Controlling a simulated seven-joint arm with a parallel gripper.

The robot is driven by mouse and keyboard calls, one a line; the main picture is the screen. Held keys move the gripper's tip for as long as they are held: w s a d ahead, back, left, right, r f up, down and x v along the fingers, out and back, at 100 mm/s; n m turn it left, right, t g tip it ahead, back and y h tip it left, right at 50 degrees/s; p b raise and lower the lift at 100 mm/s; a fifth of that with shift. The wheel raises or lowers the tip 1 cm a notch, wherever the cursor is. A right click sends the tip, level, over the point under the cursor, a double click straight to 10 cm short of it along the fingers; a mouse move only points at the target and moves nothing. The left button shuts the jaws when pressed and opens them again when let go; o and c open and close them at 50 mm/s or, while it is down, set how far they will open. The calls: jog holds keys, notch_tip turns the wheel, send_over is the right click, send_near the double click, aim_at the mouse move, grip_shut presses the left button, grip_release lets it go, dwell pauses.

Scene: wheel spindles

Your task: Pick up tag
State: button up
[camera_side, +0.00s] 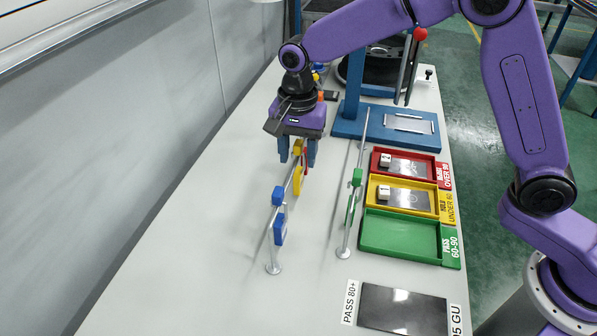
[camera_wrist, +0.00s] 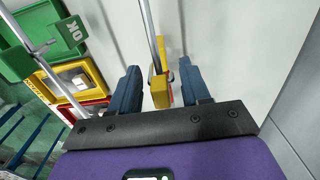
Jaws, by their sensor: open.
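A yellow tag (camera_side: 298,174) hangs on the left metal rod (camera_side: 290,181) in the side view, with a little red beside it. In the wrist view the yellow tag (camera_wrist: 160,89) sits between the fingers of my gripper (camera_wrist: 159,68), with a gap on each side. My gripper (camera_side: 297,160) points down and is open, with its blue fingers on either side of the tag. Two blue tag parts (camera_side: 279,230) show nearer the front of the same rod. A green tag (camera_side: 354,178) hangs on the right rod; a green piece (camera_wrist: 67,35) in the wrist view reads "OK".
Red (camera_side: 434,158), yellow (camera_side: 430,206) and green (camera_side: 365,236) trays stand to the right; the red and yellow hold small items, the green is empty. A blue stand (camera_side: 345,127) is behind. A dark plate (camera_side: 403,309) lies in front. The table's left front is clear.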

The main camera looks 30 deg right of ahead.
jog(key=shift+f, duration=0.15)
grip_shut()
